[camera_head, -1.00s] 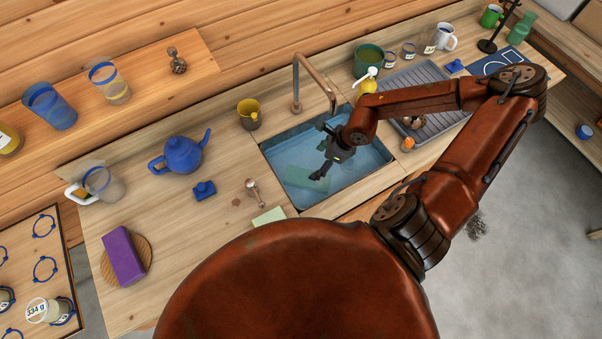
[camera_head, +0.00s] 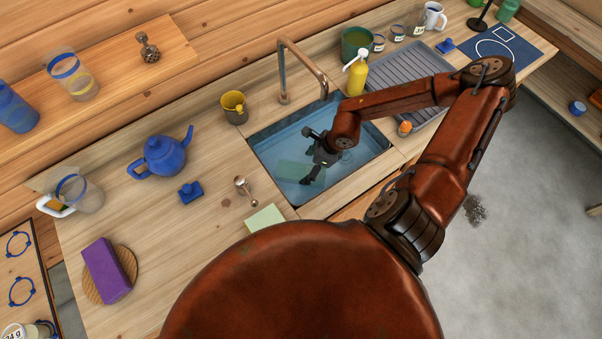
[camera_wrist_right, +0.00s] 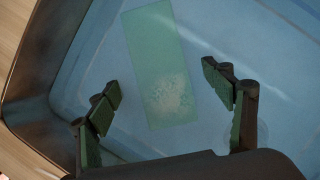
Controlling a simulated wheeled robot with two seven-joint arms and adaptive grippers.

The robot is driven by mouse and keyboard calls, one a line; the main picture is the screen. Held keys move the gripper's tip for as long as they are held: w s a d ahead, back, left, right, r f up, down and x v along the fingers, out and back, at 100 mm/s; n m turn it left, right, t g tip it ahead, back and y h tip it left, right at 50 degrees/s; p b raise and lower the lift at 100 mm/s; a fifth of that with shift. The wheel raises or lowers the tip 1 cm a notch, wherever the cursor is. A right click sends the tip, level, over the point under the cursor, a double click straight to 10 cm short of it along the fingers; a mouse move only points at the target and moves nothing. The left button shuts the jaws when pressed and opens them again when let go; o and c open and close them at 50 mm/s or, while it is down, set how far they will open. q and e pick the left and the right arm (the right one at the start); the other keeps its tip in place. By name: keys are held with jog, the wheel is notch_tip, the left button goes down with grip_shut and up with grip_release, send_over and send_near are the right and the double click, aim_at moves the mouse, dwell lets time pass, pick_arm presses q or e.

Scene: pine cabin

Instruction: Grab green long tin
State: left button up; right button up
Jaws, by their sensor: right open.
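The green long tin (camera_head: 300,172) lies under water in the sink, partly behind my gripper in the head view. In the right wrist view the tin (camera_wrist_right: 158,62) is a flat pale green oblong with a whitish speckled patch near its lower end. My right gripper (camera_head: 312,172) is over the sink. In the wrist view its two fingers (camera_wrist_right: 164,92) are spread wide, one on each side of the tin's lower end, with nothing between them touching it. The exact height of the fingers above the tin is hard to tell. My left gripper is not in view.
The sink (camera_head: 262,160) has raised walls around the tin. A copper tap (camera_head: 304,68) arches over its back edge. A yellow soap bottle (camera_head: 356,78) and grey drainer (camera_head: 400,82) stand right of it. A blue teapot (camera_head: 162,156) stands left. A pale green block (camera_head: 266,219) lies at the front.

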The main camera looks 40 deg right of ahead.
aim_at(302, 171)
jog(key=x, duration=0.4)
jog(key=shift+w+f, duration=0.1)
jog(key=shift+f, duration=0.25)
jog(key=shift+c, duration=0.7)
jog(key=c, duration=1.6)
jog(key=shift+r, duration=0.1)
jog(key=shift+c, duration=1.1)
